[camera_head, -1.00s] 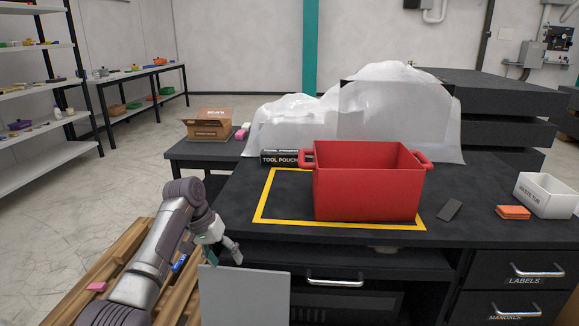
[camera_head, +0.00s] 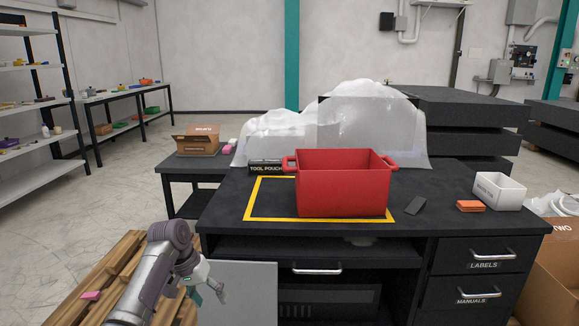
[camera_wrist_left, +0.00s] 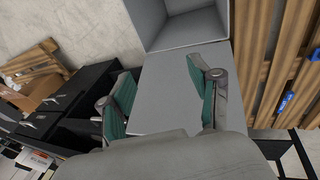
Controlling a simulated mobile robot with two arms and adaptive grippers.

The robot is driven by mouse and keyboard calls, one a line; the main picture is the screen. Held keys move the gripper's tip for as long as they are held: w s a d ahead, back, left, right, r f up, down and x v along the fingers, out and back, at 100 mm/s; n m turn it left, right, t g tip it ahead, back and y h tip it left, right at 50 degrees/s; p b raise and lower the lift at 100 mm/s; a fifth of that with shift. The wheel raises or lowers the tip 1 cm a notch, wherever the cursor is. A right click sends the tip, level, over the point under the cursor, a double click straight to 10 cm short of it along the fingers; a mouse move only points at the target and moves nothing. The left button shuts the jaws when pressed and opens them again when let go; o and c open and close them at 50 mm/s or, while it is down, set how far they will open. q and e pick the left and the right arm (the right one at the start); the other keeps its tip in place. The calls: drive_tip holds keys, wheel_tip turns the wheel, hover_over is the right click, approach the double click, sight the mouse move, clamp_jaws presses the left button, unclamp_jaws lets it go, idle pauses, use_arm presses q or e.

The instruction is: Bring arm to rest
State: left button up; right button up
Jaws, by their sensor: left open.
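My left gripper (camera_head: 208,290) is low at the left in the head view, in front of the black desk and beside a grey panel (camera_head: 250,292). In the left wrist view its two green-padded fingers (camera_wrist_left: 163,98) are spread apart with nothing between them. A grey flat surface (camera_wrist_left: 165,85) lies beyond the fingers, with an open grey box shape (camera_wrist_left: 185,25) above it. My right gripper does not show.
The black desk (camera_head: 320,237) holds a red bin (camera_head: 342,190) on a yellow-outlined area, a white tub (camera_head: 500,190), orange pads (camera_head: 470,206) and a dark flat piece (camera_head: 415,206). Wooden pallets (camera_head: 112,270) lie at lower left. A cardboard box (camera_head: 545,290) stands at right.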

use_arm(q)
drive_tip(key=s+f+y, duration=0.2)
drive_tip(key=s+f, duration=1.6)
drive_tip(key=f, duration=0.5)
drive_tip(key=s+a+f+p, duration=0.1)
drive_tip(key=s+f+p, duration=0.2)
drive_tip(key=s, duration=1)
drive_tip(key=s+a+f+m+y+p, duration=0.1)
drive_tip(key=s+f+p, duration=0.3)
drive_tip(key=s+p, duration=0.5)
drive_tip(key=s+a+f+p, duration=0.1)
drive_tip(key=s+f+p, duration=0.3)
drive_tip(key=s, duration=1.5)
drive_tip(key=shift+s+f+m+p, duration=0.15)
drive_tip(key=shift+s+m+p, duration=0.15)
drive_tip(key=shift+p, duration=0.75)
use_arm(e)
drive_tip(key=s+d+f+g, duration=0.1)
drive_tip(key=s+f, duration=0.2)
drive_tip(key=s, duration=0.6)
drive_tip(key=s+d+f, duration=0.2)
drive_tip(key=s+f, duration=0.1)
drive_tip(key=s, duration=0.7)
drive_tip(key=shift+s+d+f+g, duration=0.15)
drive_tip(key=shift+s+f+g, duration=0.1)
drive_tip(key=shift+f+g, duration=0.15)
